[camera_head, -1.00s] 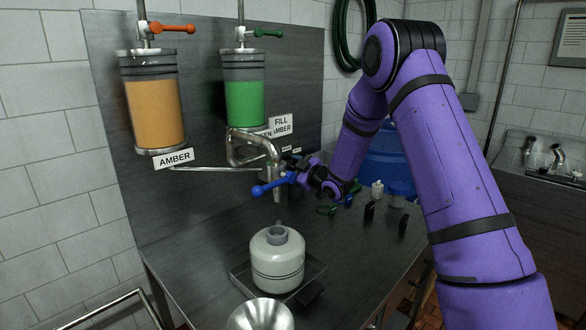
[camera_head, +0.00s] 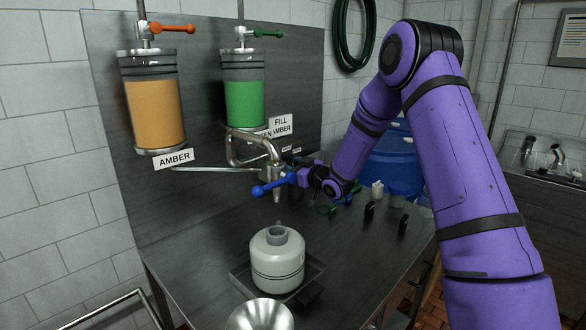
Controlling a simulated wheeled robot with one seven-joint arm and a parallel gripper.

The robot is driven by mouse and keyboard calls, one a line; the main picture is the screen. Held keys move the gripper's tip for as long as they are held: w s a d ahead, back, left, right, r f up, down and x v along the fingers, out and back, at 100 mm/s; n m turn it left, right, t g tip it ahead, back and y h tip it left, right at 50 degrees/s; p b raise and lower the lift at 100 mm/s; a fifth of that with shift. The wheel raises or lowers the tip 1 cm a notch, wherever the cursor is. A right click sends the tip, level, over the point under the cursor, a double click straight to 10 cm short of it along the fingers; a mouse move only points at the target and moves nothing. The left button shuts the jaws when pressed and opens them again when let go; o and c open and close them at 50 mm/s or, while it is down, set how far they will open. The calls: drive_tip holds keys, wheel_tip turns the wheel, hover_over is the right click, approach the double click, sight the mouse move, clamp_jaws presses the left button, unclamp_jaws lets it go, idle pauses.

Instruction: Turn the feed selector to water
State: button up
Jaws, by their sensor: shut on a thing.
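The feed selector's blue lever handle (camera_head: 270,188) sticks out to the left at the outlet valve, with its ball end at the left. My gripper (camera_head: 298,178) is shut on the right part of this blue handle, in front of the spout. The metal outlet pipe (camera_head: 240,150) curves down from the panel to the valve. Amber (camera_head: 155,110) and green (camera_head: 243,100) cylinders hang on the panel, with an AMBER label (camera_head: 174,159) under the first. The lettering beside the valve is partly hidden, so I cannot tell the selector's marked position.
A grey bottle (camera_head: 277,258) stands in a tray (camera_head: 240,275) below the spout. A metal funnel (camera_head: 260,314) is in front. Small black and green items and a large blue container (camera_head: 392,165) stand behind and right of my gripper.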

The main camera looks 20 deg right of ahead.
drive_tip(key=shift+d+m, duration=0.1)
drive_tip(key=shift+m, duration=2.2)
drive_tip(key=o, duration=0.9)
drive_tip(key=v, duration=1)
drive_tip(key=shift+s+d, duration=0.15)
drive_tip(key=shift+s, duration=0.2)
drive_tip(key=shift+r, duration=0.1)
